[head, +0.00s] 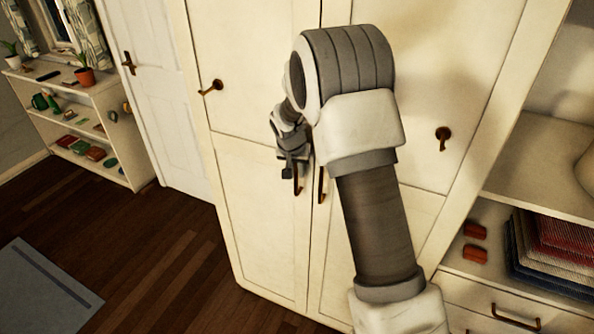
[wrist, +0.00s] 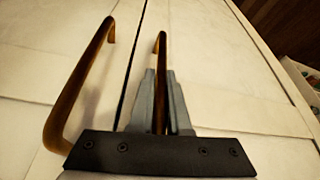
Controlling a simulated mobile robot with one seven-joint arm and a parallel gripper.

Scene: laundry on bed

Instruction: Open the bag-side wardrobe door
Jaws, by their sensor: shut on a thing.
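The cream wardrobe (head: 265,215) stands ahead, with two tall brown bar handles side by side at its middle seam. My gripper (head: 293,172) is at the left handle (head: 298,187) in the head view. In the wrist view my gripper (wrist: 160,76) is shut on this handle (wrist: 161,45), one finger on each side of the bar. The other handle (wrist: 85,80) is beside it, outside the fingers; it also shows in the head view (head: 321,186). Both doors look closed, with a thin dark seam between them. No bag is in view.
A brass fitting (head: 211,87) is on the wardrobe's left part, another (head: 443,135) on its right. Open shelves with folded cloths (head: 555,250) are at the right. A white door (head: 150,90) and low shelf (head: 75,165) are at the left.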

